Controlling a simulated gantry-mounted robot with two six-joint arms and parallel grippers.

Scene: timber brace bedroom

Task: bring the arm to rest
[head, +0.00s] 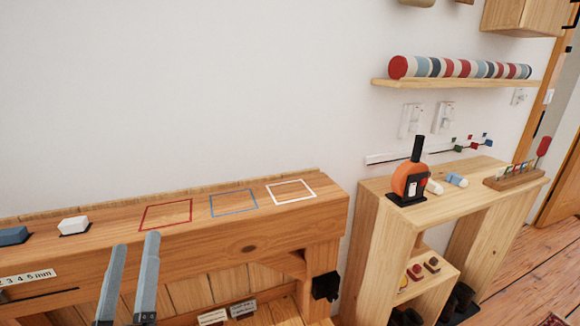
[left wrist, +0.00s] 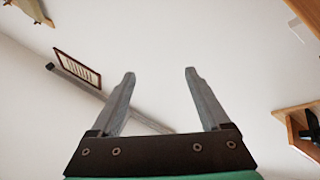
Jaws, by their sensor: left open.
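My left gripper (head: 131,278) is at the lower left of the head view, in front of the wooden bench (head: 250,249). Its two grey fingers point up and stand apart with nothing between them. In the left wrist view the same gripper (left wrist: 159,75) is open and empty against the white wall and ceiling. My right gripper is in neither view.
On the bench top are a white block (head: 74,224), a blue block (head: 13,236) and empty red (head: 166,215), blue (head: 233,203) and white (head: 291,192) outlines. A wooden shelf unit (head: 375,225) stands right, with an orange-and-black tool (head: 409,181) on top.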

